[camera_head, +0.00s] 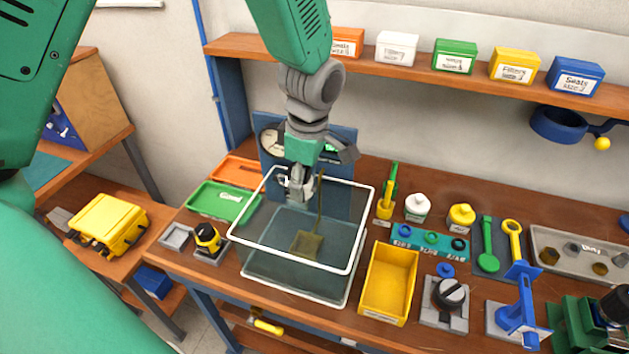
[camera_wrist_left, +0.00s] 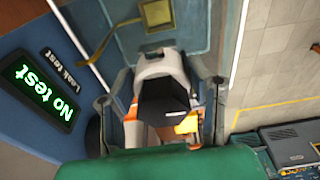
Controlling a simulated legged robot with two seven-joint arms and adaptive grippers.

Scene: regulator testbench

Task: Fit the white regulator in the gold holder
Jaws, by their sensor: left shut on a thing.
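My left gripper (camera_head: 299,186) comes down from above at the back left of a clear tank (camera_head: 345,268) with a white rim. It is shut on the white regulator, which shows between the fingers in the wrist view as a white body (camera_wrist_left: 160,64) with a black part. In the head view the regulator is small and mostly hidden by the gripper. The gold holder (camera_head: 307,244) is a square piece low inside the tank, with a thin upright stem. It also shows at the top of the wrist view (camera_wrist_left: 158,12), apart from the regulator. My right gripper is not in view.
A panel (camera_wrist_left: 40,92) reading "No test" stands behind the tank. A green tray (camera_head: 222,202) and a yellow-black piece (camera_head: 208,238) are left of it. A yellow bin (camera_head: 388,284) and a knob fixture (camera_head: 447,297) are right. A shelf with labelled boxes runs above.

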